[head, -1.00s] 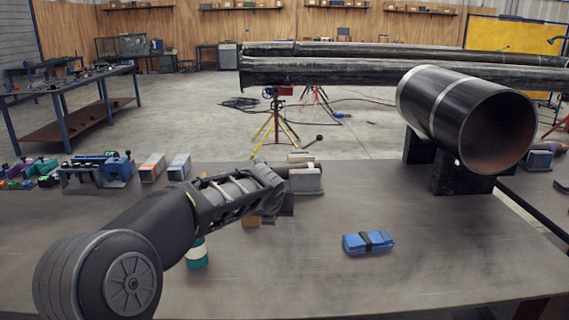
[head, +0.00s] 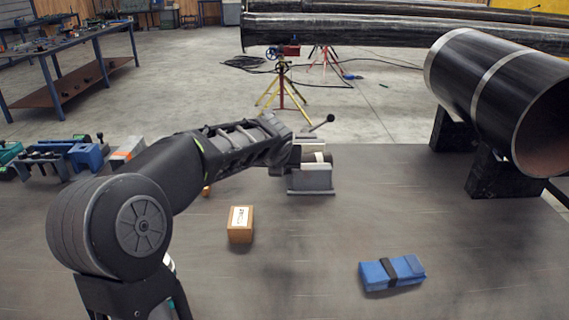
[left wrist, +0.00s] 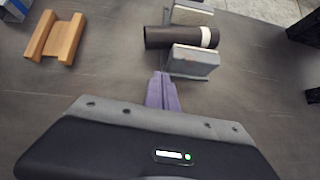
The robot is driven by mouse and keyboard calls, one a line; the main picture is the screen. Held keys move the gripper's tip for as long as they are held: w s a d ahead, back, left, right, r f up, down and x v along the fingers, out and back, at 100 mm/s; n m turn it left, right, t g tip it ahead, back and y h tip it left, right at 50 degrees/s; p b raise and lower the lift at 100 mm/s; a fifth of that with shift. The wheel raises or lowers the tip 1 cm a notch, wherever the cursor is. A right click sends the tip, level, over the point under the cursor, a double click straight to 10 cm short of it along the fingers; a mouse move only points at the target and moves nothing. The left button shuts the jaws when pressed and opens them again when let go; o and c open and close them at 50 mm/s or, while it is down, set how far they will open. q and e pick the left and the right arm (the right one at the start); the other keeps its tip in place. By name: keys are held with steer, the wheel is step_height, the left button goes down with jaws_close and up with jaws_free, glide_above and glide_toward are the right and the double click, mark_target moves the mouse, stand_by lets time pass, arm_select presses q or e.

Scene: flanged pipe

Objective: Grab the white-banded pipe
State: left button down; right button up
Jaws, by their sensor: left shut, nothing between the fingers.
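My right gripper is not in view.
A large black pipe with pale bands (head: 490,85) rests on black blocks at the right. A blue strapped pouch (head: 392,273) and an orange block with a label (head: 240,224) lie on the table (head: 320,255). Several tools stand at the far left. The front middle is mostly clear.

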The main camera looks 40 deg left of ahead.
arm_select(q)
steer(key=x, duration=1)
steer(key=shift+w+a+f, duration=0.15)
steer(key=shift+w+f, duration=0.05)
steer(key=shift+f, duration=0.1)
steer(key=shift+w+a+r+p, duration=0.15)
steer(key=shift+w+a+p, duration=0.15)
steer(key=shift+w, duration=0.25)
steer(key=shift+w+a+r+p, duration=0.2)
steer(key=shift+w+a, duration=0.2)
steer(key=shift+w, duration=0.15)
steer(key=shift+w+a+f, duration=0.1)
steer(key=shift+w+a, duration=0.3)
steer(key=shift+w, duration=0.05)
steer(key=shift+p, duration=0.4)
steer(key=shift+w+a+r+p, duration=0.3)
steer(key=shift+w+p, duration=0.25)
steer(key=shift+p, duration=0.4)
steer(key=shift+w+a+f, duration=0.2)
steer(key=shift+w+f, duration=0.05)
steer(key=shift+f, duration=0.2)
steer(key=shift+r, duration=0.1)
steer(key=shift+d, duration=0.1)
